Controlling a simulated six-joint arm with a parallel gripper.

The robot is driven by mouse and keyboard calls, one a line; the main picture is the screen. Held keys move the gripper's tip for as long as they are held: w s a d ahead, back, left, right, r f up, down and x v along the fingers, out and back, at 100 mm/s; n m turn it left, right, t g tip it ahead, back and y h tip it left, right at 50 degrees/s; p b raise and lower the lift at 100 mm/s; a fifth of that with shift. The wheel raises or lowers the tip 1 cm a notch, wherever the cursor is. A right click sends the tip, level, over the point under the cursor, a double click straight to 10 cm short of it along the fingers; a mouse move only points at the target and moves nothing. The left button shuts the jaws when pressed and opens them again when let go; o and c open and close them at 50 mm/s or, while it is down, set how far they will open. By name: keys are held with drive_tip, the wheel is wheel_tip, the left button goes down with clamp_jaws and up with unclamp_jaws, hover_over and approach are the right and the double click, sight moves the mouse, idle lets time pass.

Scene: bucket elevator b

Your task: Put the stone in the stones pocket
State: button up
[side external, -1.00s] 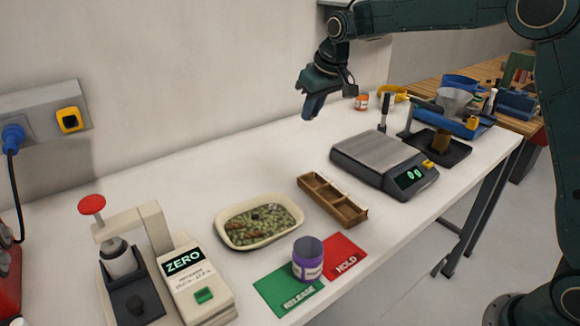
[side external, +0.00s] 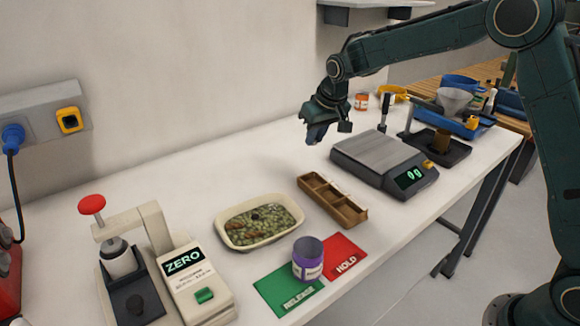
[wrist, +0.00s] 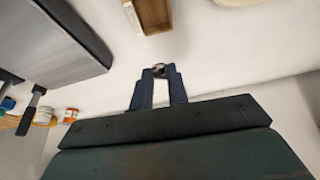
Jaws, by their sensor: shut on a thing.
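My gripper (side external: 316,136) hangs above the bench behind the wooden tray, left of the scale. In the wrist view its fingertips (wrist: 160,76) are shut on a small dark stone (wrist: 158,68), of which only a little shows. In the side view the stone is too small to make out. The brown wooden tray with several pockets (side external: 334,204) lies on the bench, nearer the camera than the gripper. Its end also shows at the top of the wrist view (wrist: 153,14). I cannot read any pocket labels.
A cream dish of green grains (side external: 226,240) is left of the tray. A scale (side external: 384,168) reading 0 g stands to the right. The bench behind the dish is clear.

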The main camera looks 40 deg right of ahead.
hover_over(310, 183)
drive_tip(key=s, duration=0.2)
drive_tip(key=f, duration=0.8)
drive_tip(key=shift+w+a, duration=0.15)
drive_tip(key=shift+w, duration=0.05)
drive_tip(key=shift+f, duration=2.1)
drive_tip(key=shift+f, duration=0.15)
drive_tip(key=o, duration=0.4)
drive_tip(key=v, duration=1.2)
